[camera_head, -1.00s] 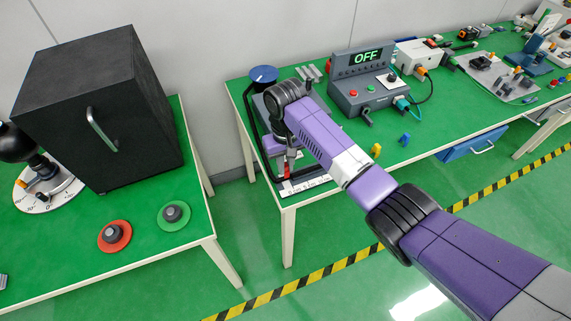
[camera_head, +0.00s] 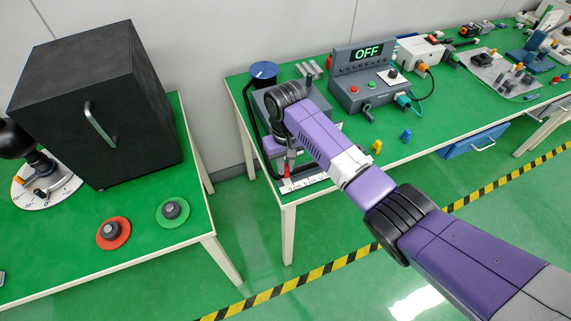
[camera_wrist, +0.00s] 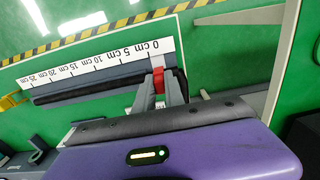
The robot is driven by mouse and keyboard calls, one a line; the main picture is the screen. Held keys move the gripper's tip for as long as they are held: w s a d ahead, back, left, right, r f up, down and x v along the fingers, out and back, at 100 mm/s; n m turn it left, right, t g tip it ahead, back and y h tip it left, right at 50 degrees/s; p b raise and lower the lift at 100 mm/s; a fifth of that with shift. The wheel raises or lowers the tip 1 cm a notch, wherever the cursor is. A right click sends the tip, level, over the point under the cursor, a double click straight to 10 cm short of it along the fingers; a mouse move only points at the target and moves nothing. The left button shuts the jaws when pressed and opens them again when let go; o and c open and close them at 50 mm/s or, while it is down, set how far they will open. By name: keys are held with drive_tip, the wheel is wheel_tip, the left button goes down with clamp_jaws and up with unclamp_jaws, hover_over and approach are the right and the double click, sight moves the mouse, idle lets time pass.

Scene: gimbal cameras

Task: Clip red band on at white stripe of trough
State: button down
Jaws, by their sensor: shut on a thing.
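My gripper (camera_wrist: 160,94) is shut on the red band (camera_wrist: 158,76), seen between its fingertips in the wrist view. The band is at the dark grey trough (camera_wrist: 100,87), close to the 0 cm end of the white ruler strip (camera_wrist: 98,66). I cannot tell whether the band is seated on the trough or just touching it. The white stripe cannot be made out for sure beside the fingers. In the head view, the red band (camera_head: 287,170) shows small beneath my wrist, and my arm hides most of the trough.
A yellow clip (camera_head: 376,147) and a blue clip (camera_head: 405,135) stand right of my arm on the green table. A grey control box (camera_head: 365,80) reading OFF stands behind them. A black cable and blue-topped round object (camera_head: 263,73) are near the left end.

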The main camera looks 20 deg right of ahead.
drive_tip(key=shift+f+b, duration=0.3)
drive_tip(key=shift+f, duration=0.35)
drive_tip(key=c, duration=1.3)
unclamp_jaws()
drive_tip(key=shift+c, duration=0.2)
drive_tip(key=shift+r, duration=3.95)
